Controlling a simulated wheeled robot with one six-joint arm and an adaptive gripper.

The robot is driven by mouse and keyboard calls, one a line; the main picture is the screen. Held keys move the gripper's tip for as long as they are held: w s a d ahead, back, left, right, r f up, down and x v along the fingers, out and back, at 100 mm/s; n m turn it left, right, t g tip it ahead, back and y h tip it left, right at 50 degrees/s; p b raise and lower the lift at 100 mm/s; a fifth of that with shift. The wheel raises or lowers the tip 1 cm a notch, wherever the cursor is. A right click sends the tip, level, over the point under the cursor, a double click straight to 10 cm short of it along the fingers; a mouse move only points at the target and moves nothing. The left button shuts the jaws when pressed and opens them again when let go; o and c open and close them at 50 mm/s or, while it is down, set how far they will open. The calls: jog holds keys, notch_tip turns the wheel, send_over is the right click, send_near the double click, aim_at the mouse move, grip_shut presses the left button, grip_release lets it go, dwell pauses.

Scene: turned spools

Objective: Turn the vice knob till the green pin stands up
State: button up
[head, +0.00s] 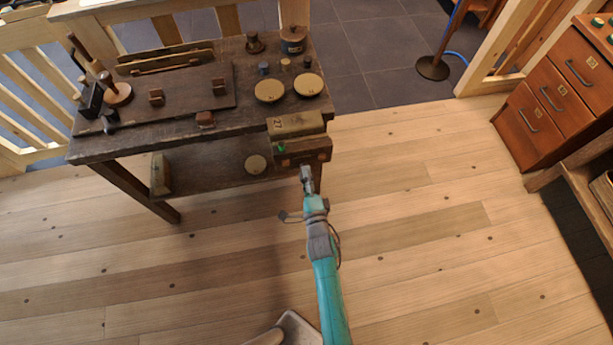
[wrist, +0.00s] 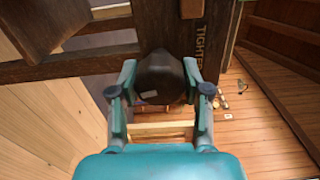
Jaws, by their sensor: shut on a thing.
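The vice (head: 305,148) is a brown block at the right front corner of the dark bench. A small green pin (head: 281,148) shows on its front left; I cannot tell its tilt. My gripper (head: 305,172) is at the vice's front. In the wrist view my gripper (wrist: 162,98) is shut on the dark round knob (wrist: 160,75), one finger on each side. The knob bears a small pale mark. The word TIGHTEN (wrist: 200,45) runs along the wood right of the knob. In the head view my gripper hides the knob.
The bench (head: 130,142) carries round discs (head: 270,90), a board (head: 180,95) and small turned pieces. A lower shelf (head: 205,172) holds a pale disc (head: 255,164). A drawer cabinet (head: 550,95) stands at the right. The plank floor between is clear.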

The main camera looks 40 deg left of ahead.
jog(key=shift+s+d+f, duration=0.1)
jog(key=shift+f, duration=0.1)
jog(key=o, duration=1.2)
jog(key=shift+c, duration=0.2)
jog(key=shift+r, duration=0.1)
jog(key=v, duration=1.2)
